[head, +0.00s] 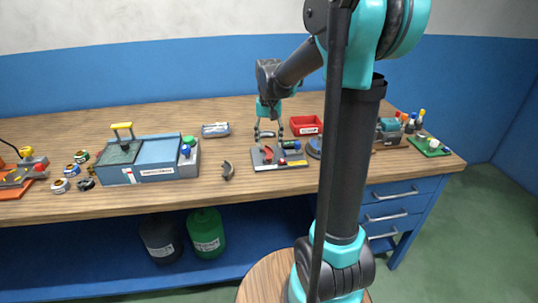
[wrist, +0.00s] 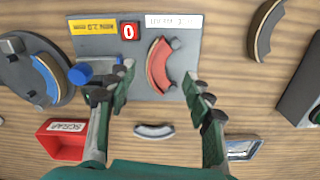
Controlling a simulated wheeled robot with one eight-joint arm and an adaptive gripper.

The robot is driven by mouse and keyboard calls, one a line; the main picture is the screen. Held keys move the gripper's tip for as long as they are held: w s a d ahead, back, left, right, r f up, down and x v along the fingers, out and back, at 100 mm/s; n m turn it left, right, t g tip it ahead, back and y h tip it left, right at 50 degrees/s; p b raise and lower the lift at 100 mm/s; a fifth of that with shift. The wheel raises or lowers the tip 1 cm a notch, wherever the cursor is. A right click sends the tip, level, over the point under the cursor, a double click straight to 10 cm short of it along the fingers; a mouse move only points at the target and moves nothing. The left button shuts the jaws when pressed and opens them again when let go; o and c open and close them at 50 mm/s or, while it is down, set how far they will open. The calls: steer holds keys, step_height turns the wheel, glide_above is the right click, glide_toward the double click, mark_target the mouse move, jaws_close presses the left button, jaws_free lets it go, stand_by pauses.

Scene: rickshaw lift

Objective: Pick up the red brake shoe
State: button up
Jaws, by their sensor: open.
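The red brake shoe (wrist: 158,66) is a curved red piece lying on a grey gauge plate (wrist: 100,50) in the wrist view. In the head view the shoe (head: 268,154) is small, on the plate's left part, below my gripper (head: 268,134). In the wrist view my gripper (wrist: 160,80) is open, with one finger on either side of the shoe's lower part. Nothing is held between the fingers. I cannot tell how high the fingertips are above the plate.
A blue shoe on a round disc (wrist: 42,75), a red scrap tray (wrist: 66,140), a grey curved piece (wrist: 154,130) and a small tray (wrist: 243,148) surround the plate. A dark shoe (head: 227,171) lies left of it. A blue-grey machine (head: 165,160) stands further left.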

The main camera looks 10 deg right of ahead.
mark_target(270, 152)
steer(key=shift+w+d+f, duration=0.1)
steer(key=shift+d+f, duration=0.05)
steer(key=shift+f, duration=1.15)
steer(key=shift+w+d+f, duration=0.1)
steer(key=shift+f, duration=1.2)
jaws_close()
